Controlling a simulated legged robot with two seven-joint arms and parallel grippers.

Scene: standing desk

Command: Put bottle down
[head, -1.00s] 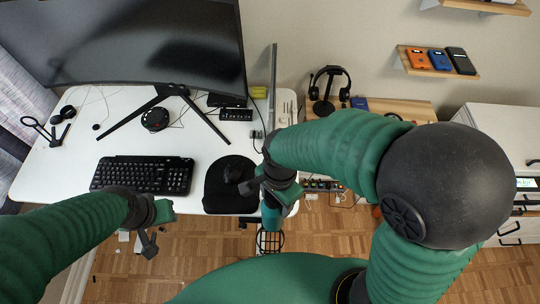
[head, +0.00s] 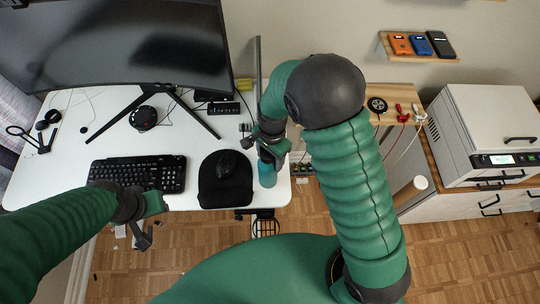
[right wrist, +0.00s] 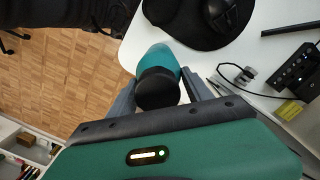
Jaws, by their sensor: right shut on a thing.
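The teal bottle (head: 267,173) is at the right front of the white desk, just right of the mouse pad. My right gripper (head: 270,152) is shut on it from above. In the right wrist view, the bottle (right wrist: 160,58) with its black cap (right wrist: 157,90) sits between the gripper fingers (right wrist: 163,92), upper body over the desk's corner area. I cannot tell whether its base touches the desk. My left gripper (head: 150,222) hangs empty-looking in front of the desk's front edge, its fingers apart.
The white desk (head: 230,128) holds a black keyboard (head: 138,173), a mouse pad (head: 212,190) with a mouse (head: 226,163), a monitor (head: 120,45) and a small black hub (head: 223,108). A shelf unit with a white machine (head: 490,130) stands at the right.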

